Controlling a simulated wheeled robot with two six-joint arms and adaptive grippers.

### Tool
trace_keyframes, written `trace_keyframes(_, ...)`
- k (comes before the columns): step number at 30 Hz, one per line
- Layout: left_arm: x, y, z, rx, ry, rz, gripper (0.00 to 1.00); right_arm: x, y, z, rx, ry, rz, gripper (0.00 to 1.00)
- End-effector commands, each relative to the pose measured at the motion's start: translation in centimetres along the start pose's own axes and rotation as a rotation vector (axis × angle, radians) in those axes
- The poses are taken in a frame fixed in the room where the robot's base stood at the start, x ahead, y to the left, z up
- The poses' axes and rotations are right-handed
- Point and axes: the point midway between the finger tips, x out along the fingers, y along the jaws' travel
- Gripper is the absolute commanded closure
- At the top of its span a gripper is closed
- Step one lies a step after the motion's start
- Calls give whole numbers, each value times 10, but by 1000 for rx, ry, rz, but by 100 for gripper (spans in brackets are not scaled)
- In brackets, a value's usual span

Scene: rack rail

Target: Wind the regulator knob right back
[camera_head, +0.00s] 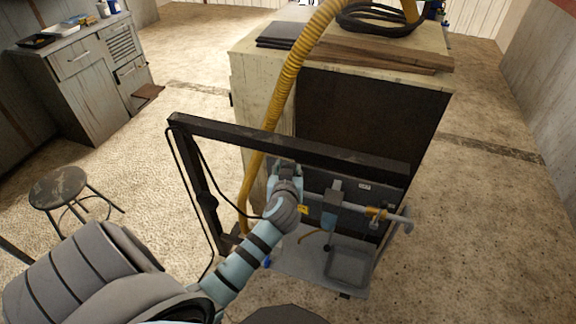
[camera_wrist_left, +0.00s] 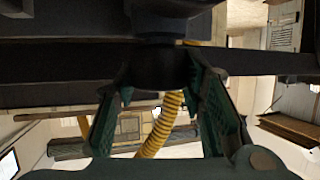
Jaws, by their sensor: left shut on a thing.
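My left gripper (camera_head: 286,172) reaches into the black rack frame, in front of the upright grey panel. In the left wrist view my left gripper (camera_wrist_left: 160,82) has its two dark green fingers on either side of a dark round knob (camera_wrist_left: 158,68), apparently the regulator knob, and is shut on it. In the head view my gripper and wrist hide the knob. How far it is wound cannot be told. My right gripper is not in view.
A black rail (camera_head: 290,145) crosses above the panel. A grey pipe with a yellow fitting (camera_head: 376,213) runs right of my wrist. A yellow hose (camera_head: 283,95) hangs close by. A grey tray (camera_head: 348,267) sits below. A stool (camera_head: 58,187) stands left on open floor.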

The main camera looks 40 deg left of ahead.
Motion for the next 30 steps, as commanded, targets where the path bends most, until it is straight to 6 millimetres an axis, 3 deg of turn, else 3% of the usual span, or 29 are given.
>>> trace_keyframes(15,3,2,1,-159,10,-373,91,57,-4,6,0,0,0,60)
trace_keyframes(30,1,0,-2,-200,9,-483,91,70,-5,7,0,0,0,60)
